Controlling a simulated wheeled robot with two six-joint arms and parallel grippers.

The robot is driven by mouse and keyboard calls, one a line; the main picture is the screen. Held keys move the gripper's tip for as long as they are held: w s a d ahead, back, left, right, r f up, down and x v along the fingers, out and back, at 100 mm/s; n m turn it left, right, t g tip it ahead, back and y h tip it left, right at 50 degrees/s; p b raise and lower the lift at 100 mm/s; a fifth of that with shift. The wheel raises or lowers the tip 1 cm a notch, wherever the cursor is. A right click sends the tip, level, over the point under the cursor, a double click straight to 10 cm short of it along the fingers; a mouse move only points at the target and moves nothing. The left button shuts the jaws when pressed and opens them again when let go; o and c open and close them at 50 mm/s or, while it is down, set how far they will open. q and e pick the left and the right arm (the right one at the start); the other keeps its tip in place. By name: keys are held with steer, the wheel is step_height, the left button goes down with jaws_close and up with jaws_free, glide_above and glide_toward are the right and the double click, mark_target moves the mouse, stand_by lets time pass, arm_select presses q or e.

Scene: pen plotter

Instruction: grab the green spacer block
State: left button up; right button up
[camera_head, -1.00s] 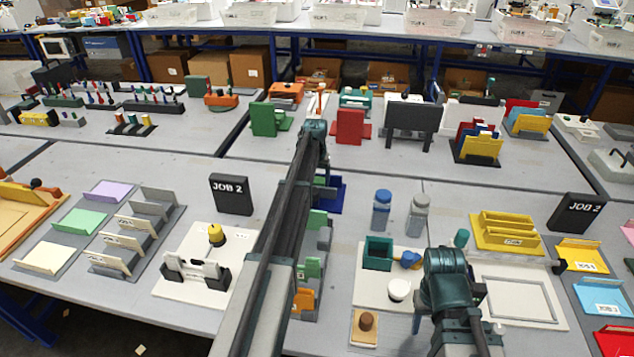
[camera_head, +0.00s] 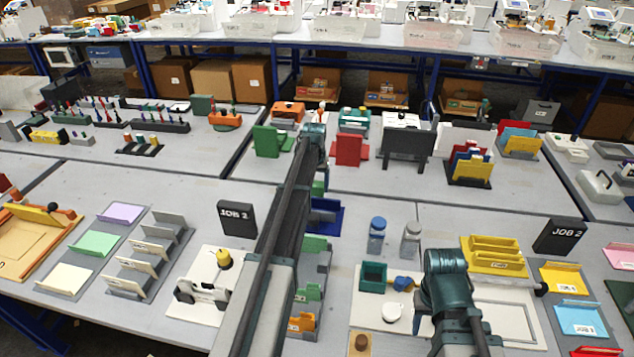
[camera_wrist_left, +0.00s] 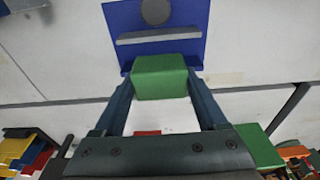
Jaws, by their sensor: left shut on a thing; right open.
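My left gripper (camera_wrist_left: 160,110) is shut on a green block (camera_wrist_left: 160,77), which sits between its two fingers in the left wrist view. A blue bracket (camera_wrist_left: 208,20) with a grey bar and a dark round spot lies just past the block in that view. In the head view my left arm hides most of the gripper. A small green patch (camera_head: 318,188), perhaps the held block, shows beside the arm beyond the blue bracket (camera_head: 327,220). My right arm is at the lower right of the head view, and its jaws are hidden.
Green and orange brackets (camera_head: 302,322) stand in a row by my left arm. Two bottles (camera_head: 376,236), a teal box (camera_head: 373,277) and a yellow holder (camera_head: 493,255) stand to the right. Bare table lies beyond the bottles.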

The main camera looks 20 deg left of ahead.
arm_select(q)
steer(key=s+d, duration=0.4)
steer(key=s, duration=1.3)
steer(key=shift+s+d, duration=0.15)
steer(key=shift+d, duration=0.05)
